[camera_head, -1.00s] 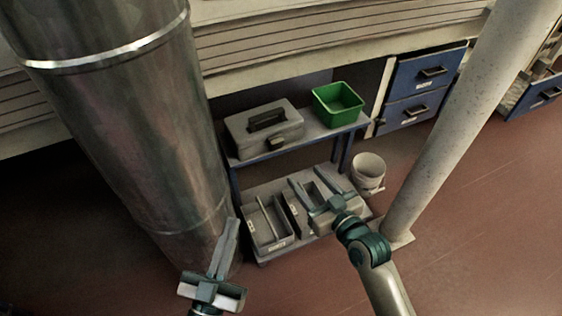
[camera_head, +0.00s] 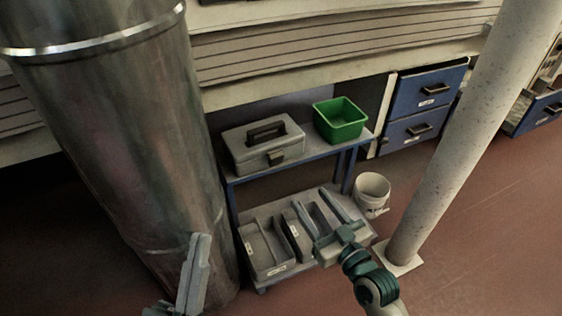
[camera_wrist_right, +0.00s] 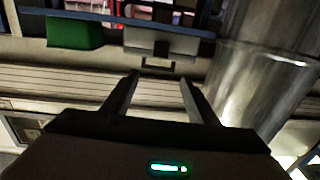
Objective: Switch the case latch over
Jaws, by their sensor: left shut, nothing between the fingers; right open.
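The grey case (camera_head: 240,150) with a dark handle (camera_head: 267,131) stands on the blue-framed cart's upper shelf. Its dark latch (camera_head: 276,158) is on the front face; which way it is set is too small to tell. In the right wrist view, which looks upside down, the case (camera_wrist_right: 139,37) is beyond the fingers, with its latch (camera_wrist_right: 160,48). My right gripper (camera_head: 310,198) is open and empty, in front of the cart and lower in the picture than the case; its fingers also show in the wrist view (camera_wrist_right: 159,78). My left gripper (camera_head: 197,240) is shut and empty, before the metal column.
A green bin (camera_head: 340,118) stands right of the case. Grey open trays (camera_head: 262,262) fill the lower shelf (camera_head: 262,287). A white bucket (camera_head: 371,190) and a pale post (camera_head: 440,150) stand to the right. A large metal column (camera_head: 120,140) stands left of the cart.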

